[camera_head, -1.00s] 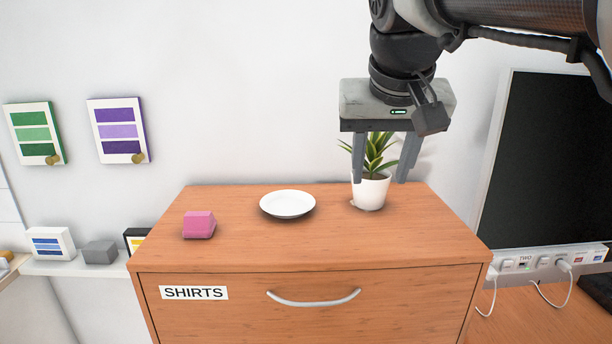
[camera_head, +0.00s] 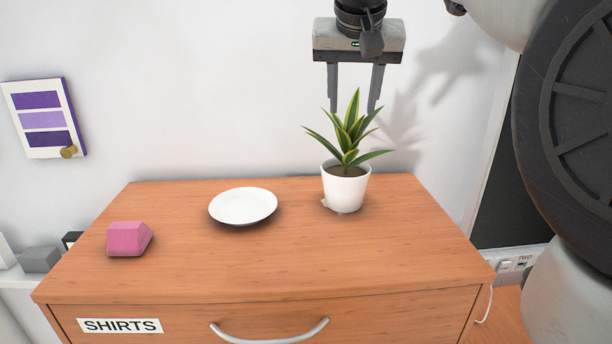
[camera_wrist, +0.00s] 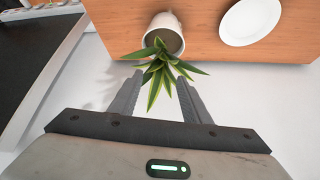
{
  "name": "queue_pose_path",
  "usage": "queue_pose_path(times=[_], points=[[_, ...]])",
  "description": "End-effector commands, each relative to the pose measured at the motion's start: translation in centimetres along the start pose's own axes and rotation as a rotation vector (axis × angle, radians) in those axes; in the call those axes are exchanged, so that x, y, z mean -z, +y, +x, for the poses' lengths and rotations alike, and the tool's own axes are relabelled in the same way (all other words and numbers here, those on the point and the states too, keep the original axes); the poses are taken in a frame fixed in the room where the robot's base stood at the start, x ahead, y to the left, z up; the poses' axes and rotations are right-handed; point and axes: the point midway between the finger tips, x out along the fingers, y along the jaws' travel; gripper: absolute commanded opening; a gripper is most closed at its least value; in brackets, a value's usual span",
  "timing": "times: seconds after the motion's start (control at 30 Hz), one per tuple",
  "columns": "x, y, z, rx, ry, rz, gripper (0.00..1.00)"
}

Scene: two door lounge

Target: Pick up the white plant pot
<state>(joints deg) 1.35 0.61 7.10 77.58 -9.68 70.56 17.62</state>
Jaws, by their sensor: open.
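The white plant pot (camera_head: 345,190) stands upright on the wooden dresser top, near its back edge and right of the plate. A green spiky plant (camera_head: 349,140) grows from it. My gripper (camera_head: 353,110) is open and empty above the pot, with its fingertips level with the upper leaves and clear of the pot. In the wrist view the pot (camera_wrist: 166,36) is beyond the open fingers, and leaf tips reach between them. Whether the fingers touch any leaves cannot be told.
A white plate (camera_head: 243,206) and a pink block (camera_head: 129,239) lie on the dresser (camera_head: 270,265) left of the pot. The wall is close behind. A dark screen (camera_head: 497,190) stands to the right. The dresser top's front right is clear.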

Motion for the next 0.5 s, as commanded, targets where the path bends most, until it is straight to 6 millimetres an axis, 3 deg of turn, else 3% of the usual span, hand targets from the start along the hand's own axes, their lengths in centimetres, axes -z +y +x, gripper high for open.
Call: queue_pose_path(times=[0.2,0.5], points=[[-0.1,0.1,4.7,-0.002,-0.003,0.001,0.43],[0.1,0.0,7.3,-0.001,0.0,0.001,0.43]])
